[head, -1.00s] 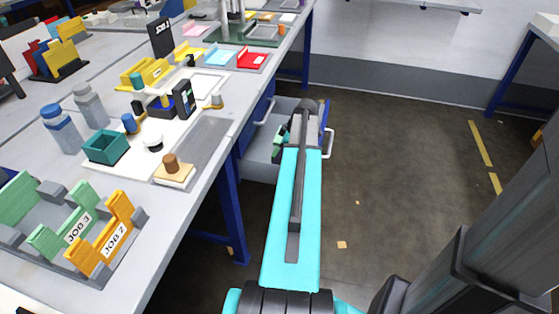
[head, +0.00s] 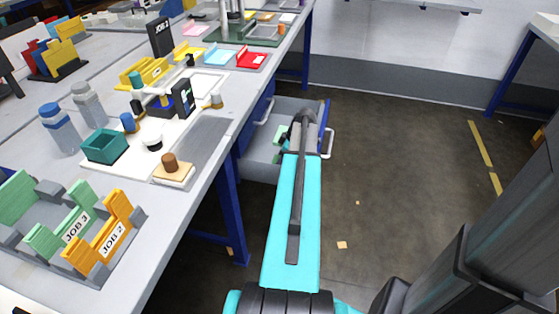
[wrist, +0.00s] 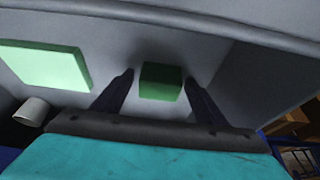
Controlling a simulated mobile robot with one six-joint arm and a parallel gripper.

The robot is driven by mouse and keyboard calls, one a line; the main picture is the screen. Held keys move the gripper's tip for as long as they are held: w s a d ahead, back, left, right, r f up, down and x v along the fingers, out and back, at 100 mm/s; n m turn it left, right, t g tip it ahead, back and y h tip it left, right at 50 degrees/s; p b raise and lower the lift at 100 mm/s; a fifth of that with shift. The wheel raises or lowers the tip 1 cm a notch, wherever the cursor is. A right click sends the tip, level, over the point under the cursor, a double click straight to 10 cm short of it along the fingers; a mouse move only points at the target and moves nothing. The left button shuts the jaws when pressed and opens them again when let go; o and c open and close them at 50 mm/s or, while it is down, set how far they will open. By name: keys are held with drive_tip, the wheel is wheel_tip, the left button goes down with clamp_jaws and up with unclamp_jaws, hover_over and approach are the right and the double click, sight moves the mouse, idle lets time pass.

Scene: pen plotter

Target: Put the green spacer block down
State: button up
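A dark green block (wrist: 160,82) sits in the open drawer (head: 262,150), seen in the wrist view between the two dark fingers of my gripper (wrist: 159,78). A gap shows on each side of the block, so the fingers are open and not closed on it. It seems to rest on the drawer's grey floor. A flatter, light green piece (wrist: 45,66) lies to the left of the fingers; it also shows in the head view (head: 281,132).
The drawer's walls are close around my gripper, with a pale handle (head: 328,146) at its right. The workbench (head: 205,188) to the left carries trays, bottles and job holders (head: 105,238). The floor (head: 400,200) to the right is mostly clear.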

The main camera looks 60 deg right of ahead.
idle(0.3)
drive_tip(key=p+v, duration=0.2)
drive_tip(key=v, duration=1)
drive_tip(key=shift+r, duration=0.2)
idle(0.6)
